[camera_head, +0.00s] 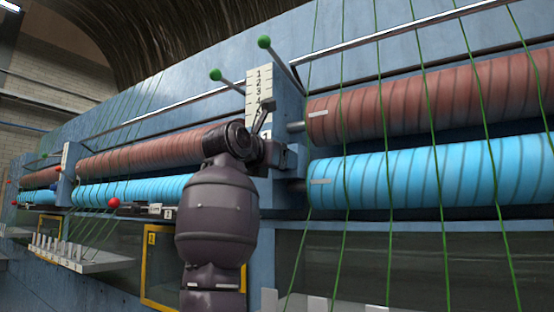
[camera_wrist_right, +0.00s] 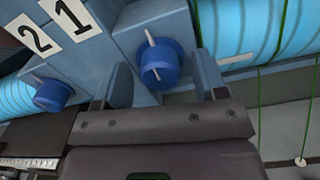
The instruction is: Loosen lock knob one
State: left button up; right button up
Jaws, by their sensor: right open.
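A second blue knob (camera_wrist_right: 53,95) is further left. White plates marked 1 (camera_wrist_right: 76,18) and 2 (camera_wrist_right: 33,37) lie above and left, the 1 nearer the first knob. My right gripper (camera_wrist_right: 164,72) is open, with one finger on each side of the first knob in the picture. I cannot tell whether the fingers touch it. In the head view my right arm hides both knobs. My left gripper is not in view.
A red-brown roller (camera_head: 430,95) and a bright blue roller (camera_head: 430,180) run along the machine, crossed by green strands. Two green-tipped levers (camera_head: 264,42) stick out above a numbered scale plate (camera_head: 258,85). A red ball (camera_head: 114,203) and yellow frame (camera_head: 150,262) are at left.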

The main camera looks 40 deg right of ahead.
jog(key=c, duration=0.9)
jog(key=shift+c, duration=0.2)
